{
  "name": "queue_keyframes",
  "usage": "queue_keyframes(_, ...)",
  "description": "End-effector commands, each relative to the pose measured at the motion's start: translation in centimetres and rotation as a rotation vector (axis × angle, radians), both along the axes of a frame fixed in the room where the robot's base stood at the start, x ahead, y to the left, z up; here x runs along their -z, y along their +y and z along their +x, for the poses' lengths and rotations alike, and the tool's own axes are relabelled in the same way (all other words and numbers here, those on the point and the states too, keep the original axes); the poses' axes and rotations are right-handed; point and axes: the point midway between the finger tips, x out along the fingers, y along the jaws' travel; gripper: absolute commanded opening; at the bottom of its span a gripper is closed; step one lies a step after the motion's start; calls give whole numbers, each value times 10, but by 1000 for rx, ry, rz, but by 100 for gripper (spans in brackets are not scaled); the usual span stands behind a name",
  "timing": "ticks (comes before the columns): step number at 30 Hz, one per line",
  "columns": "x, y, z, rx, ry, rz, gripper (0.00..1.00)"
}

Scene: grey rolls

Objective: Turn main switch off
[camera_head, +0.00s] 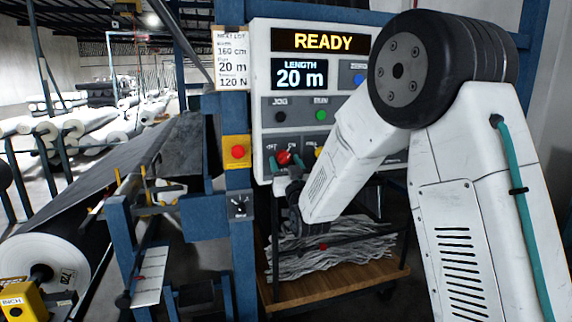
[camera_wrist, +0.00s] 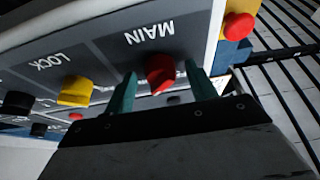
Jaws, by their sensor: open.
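The main switch is a red rotary knob (camera_wrist: 160,74) under the label MAIN, on a dark strip of the control panel; the wrist view shows it upside down. It also shows in the head view (camera_head: 284,157), low on the panel, near small OFF and ON lettering. My gripper (camera_wrist: 162,88) is open, with one teal finger on each side of the red knob. I see a gap beside each finger; whether the tips touch the panel I cannot tell. In the head view, my gripper (camera_head: 287,168) is small and partly merges with the knob.
A yellow lock knob (camera_wrist: 75,90) sits beside the main switch, with a black knob (camera_wrist: 17,103) beyond. A red button (camera_head: 238,152) on a yellow box is left of the panel. The display (camera_head: 322,40) reads READY. A cart with grey strands (camera_head: 330,252) stands below.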

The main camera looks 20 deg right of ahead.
Motion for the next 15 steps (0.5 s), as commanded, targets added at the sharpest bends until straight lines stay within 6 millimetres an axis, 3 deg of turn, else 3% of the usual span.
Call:
queue_keyframes(7, 0, 0, 1, -1, 0, 0, 56)
queue_keyframes(8, 0, 0, 1, -1, 0, 0, 51)
queue_keyframes(12, 0, 1, 1, -1, 0, 0, 12)
queue_keyframes(15, 0, 0, 1, -1, 0, 0, 12)
